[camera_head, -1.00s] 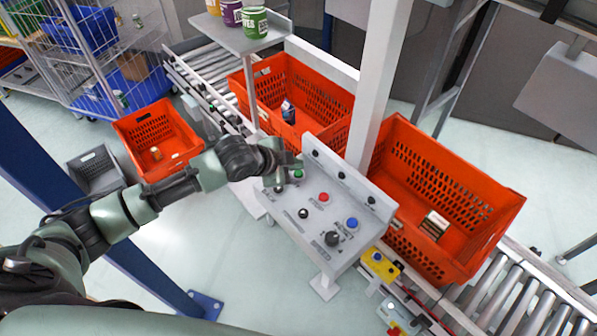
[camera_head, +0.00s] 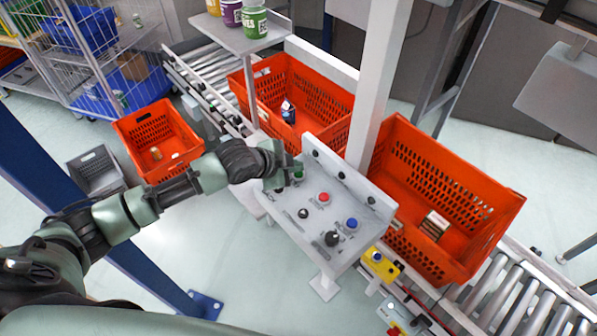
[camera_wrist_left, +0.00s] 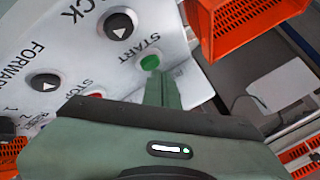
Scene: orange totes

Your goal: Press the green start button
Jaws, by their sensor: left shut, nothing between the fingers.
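The green start button (camera_head: 298,174) is at the far left end of a grey control panel (camera_head: 318,250). In the left wrist view the green button (camera_wrist_left: 150,62) shows beside the word START. My left gripper (camera_head: 285,176) is shut and empty. Its fingertips (camera_wrist_left: 157,76) are right at the button and overlap its lower edge in the wrist view. I cannot tell whether they touch it. A red button (camera_head: 323,198), a blue button (camera_head: 352,223) and black knobs are on the same panel. My right gripper is not in view.
Orange totes stand on the conveyor behind the panel, one at the back (camera_head: 330,95) and one at the right (camera_head: 480,195). A white post (camera_head: 378,80) rises behind the panel. A yellow button box (camera_head: 378,262) is below its right end.

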